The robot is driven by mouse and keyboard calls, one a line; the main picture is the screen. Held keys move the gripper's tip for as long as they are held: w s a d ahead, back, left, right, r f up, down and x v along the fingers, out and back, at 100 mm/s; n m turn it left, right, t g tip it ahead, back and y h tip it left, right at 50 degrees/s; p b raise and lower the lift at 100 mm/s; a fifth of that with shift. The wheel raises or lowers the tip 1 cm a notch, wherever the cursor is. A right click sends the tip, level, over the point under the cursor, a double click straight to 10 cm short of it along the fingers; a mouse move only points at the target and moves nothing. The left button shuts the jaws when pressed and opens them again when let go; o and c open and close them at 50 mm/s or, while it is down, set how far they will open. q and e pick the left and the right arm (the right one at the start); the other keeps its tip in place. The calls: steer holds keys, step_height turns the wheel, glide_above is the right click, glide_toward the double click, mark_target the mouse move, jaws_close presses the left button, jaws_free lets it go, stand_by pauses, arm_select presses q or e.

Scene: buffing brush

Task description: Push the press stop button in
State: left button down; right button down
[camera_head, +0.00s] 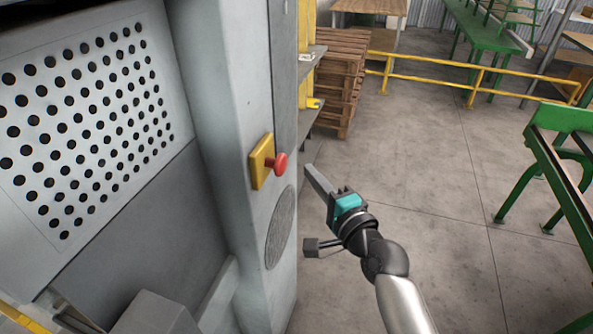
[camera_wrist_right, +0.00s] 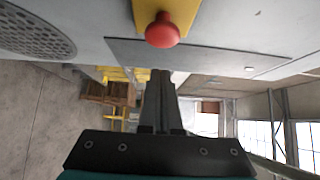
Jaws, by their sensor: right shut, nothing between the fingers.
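The stop button is a red mushroom knob (camera_head: 277,163) on a yellow box (camera_head: 260,161), mounted on the grey side face of the press (camera_head: 226,120). My right gripper (camera_head: 309,169) is to the right of the knob, shut and empty, with its fingers pointing up and left. In the head view there is a small gap between fingertips and knob. In the right wrist view the knob (camera_wrist_right: 162,30) sits at the top centre, just above the ends of the closed fingers (camera_wrist_right: 160,75). The knob stands out from the box. My left gripper is not in view.
A round grille (camera_head: 281,228) is below the yellow box on the press. Wooden pallets (camera_head: 338,75) are stacked behind. A yellow rail (camera_head: 440,66) crosses the back, and a green frame (camera_head: 565,150) stands at right. The floor between is clear.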

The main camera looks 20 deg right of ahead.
mark_target(275, 163)
steer(key=shift+w+a, duration=0.45)
steer(key=shift+a, duration=0.35)
steer(key=shift+w+a, duration=0.4)
steer(key=shift+a, duration=0.35)
